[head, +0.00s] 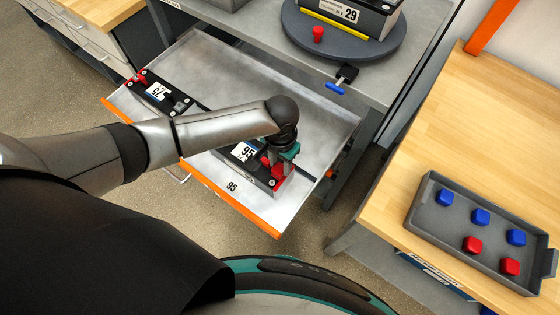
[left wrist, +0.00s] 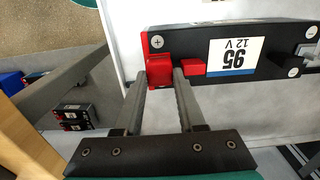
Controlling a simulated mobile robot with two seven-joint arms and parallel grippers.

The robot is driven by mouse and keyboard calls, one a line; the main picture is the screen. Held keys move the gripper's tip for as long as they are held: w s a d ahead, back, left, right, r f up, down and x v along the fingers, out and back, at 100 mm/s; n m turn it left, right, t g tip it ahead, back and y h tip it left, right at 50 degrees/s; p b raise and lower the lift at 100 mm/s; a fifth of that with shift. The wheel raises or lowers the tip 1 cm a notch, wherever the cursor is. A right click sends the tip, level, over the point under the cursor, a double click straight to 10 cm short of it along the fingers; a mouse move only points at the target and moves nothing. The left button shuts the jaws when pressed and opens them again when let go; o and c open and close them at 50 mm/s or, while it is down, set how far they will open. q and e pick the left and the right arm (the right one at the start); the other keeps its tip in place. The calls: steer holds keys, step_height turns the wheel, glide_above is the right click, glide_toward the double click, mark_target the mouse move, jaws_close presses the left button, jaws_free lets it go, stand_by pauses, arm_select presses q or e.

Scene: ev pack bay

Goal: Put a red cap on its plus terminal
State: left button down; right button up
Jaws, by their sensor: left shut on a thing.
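The battery labelled 95 (head: 243,153) lies in the open drawer (head: 312,180); it also shows in the left wrist view (left wrist: 270,45). My left gripper (head: 284,158) is over its right end, pointing down. In the left wrist view, the fingers stand on both sides of a red cap (left wrist: 160,71), and the gripper is shut on it. The cap is at the battery's corner, by a screw-like plus mark (left wrist: 157,42). I cannot tell whether it is seated. A smaller red block (left wrist: 193,67) is on the battery just right of the fingers. My right gripper is not in view.
A second battery (head: 160,93) lies at the drawer's left. Battery 29 (head: 350,15) stands on a round turntable (head: 390,48) on the grey bench, near a small red piece (head: 318,34). A grey tray (head: 425,215) with red and blue caps sits on the wooden table (head: 480,130).

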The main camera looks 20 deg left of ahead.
arm_select(q)
steer(key=shift+f, duration=0.45)
stand_by(0.3)
steer(key=shift+c, duration=2.1)
jaws_free()
steer(key=shift+a, duration=0.1)
steer(key=shift+r, duration=0.15)
step_height(320, 180, up, 15)
steer(key=p, duration=0.4)
steer(key=shift+p, duration=0.4)
steer(key=shift+s, duration=0.15)
